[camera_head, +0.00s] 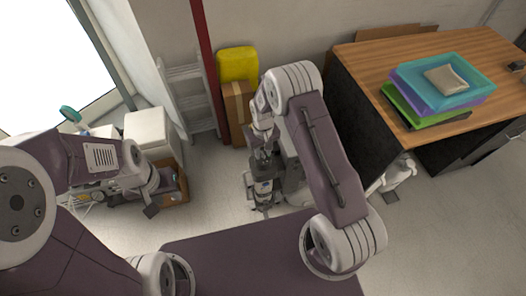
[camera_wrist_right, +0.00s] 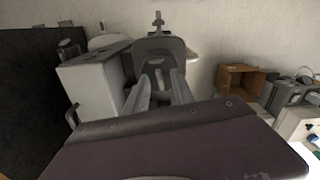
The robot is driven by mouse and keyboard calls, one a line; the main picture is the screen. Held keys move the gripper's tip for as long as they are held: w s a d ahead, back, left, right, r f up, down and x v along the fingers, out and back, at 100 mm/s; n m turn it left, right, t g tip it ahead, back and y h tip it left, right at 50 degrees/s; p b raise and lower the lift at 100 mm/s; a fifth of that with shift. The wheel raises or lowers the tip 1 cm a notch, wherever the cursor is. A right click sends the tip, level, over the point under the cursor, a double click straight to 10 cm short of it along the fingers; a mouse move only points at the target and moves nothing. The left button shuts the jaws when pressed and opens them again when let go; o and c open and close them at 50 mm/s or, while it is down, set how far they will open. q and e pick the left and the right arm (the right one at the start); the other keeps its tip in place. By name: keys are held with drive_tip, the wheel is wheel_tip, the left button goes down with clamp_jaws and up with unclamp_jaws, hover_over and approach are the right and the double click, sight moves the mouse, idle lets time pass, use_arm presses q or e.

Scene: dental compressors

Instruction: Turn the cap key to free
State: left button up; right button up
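A dark grey compressor unit (camera_head: 264,188) stands on the floor below my right arm in the head view. In the right wrist view a dark rounded part (camera_wrist_right: 155,56) lies straight ahead, with a small cross-shaped fitting (camera_wrist_right: 158,22) above it. I cannot tell which part is the cap key. My right gripper (camera_wrist_right: 160,80) points at the dark part, its two fingers apart; contact at the tips is unclear. In the head view it is small and partly hidden by its arm (camera_head: 262,155). My left gripper (camera_head: 166,192) is at the left, fingers apart, with nothing seen between them.
A wooden desk (camera_head: 450,50) with stacked trays (camera_head: 440,85) stands at the right. A yellow item (camera_head: 238,64) on a cardboard box (camera_head: 238,105) is by the back wall. A white cabinet (camera_head: 150,130) stands left. A pale box (camera_wrist_right: 92,85) is close left of the right gripper.

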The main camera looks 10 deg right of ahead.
wheel_tip(320, 180, up, 9)
drive_tip(key=shift+b, duration=0.45)
idle(0.3)
wheel_tip(320, 180, up, 9)
drive_tip(key=m+t, duration=0.1)
drive_tip(key=t, duration=0.1)
hover_over(263, 154)
drive_tip(key=s+d, duration=0.3)
drive_tip(key=s, duration=0.1)
drive_tip(key=s+d+f+m, duration=0.1)
drive_tip(key=s+f, duration=0.1)
drive_tip(key=s, duration=1.1)
drive_tip(key=shift+s+d+g, duration=0.3)
drive_tip(key=shift+g, duration=0.1)
